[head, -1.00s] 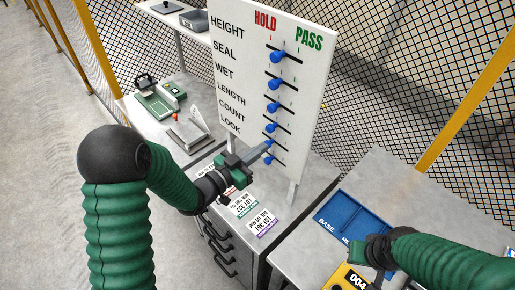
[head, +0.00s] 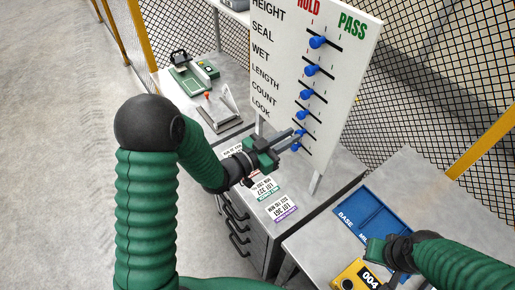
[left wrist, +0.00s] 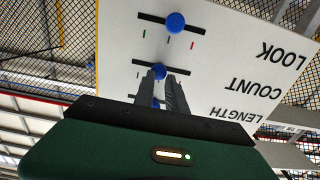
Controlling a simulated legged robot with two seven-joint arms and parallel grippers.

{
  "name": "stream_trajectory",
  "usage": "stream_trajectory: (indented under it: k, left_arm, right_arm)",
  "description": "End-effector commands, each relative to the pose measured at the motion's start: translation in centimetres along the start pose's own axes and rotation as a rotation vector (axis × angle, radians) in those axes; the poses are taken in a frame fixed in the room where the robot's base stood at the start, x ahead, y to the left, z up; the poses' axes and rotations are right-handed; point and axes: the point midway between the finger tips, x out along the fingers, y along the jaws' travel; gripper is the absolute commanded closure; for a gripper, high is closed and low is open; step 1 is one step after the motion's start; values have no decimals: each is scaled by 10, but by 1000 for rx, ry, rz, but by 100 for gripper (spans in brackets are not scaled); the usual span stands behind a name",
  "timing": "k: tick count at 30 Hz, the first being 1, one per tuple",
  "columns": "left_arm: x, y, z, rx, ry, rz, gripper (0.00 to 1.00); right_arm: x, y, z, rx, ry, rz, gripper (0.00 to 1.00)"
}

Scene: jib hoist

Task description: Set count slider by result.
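The white slider board (head: 285,62) has rows HEIGHT, SEAL, WET, LENGTH, COUNT and LOOK under HOLD and PASS. Each row has a blue knob on a dark slot. The COUNT knob (head: 299,133) is by the fingertips of my left gripper (head: 295,138). In the left wrist view the COUNT knob (left wrist: 160,71) sits near the middle of its slot, between or just beyond two parted fingers (left wrist: 161,80); contact is unclear. The LOOK knob (left wrist: 175,22) is also near mid-slot. My right gripper (head: 378,250) is by a yellow counter (head: 352,276) reading 004; its fingers are partly hidden.
Printed lot labels (head: 282,208) lie on the grey drawer cabinet (head: 318,212) below the board. A blue tray (head: 370,212) lies on the right bench. A green device (head: 190,82) and a grey fixture (head: 218,112) stand behind my left arm. Wire mesh fencing closes the back.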

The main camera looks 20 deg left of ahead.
Motion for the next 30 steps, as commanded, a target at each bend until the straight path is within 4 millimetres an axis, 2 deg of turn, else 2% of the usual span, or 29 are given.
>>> stream_trajectory:
  k: [15, 30]
  left_arm:
    - [-52, -6, 2, -6, 5, 1, 56]
    - [-93, -5, 3, -6, 3, 0, 56]
  right_arm:
    - [2, 0, 0, 0, 0, 0, 100]
    - [4, 0, 1, 0, 0, 0, 100]
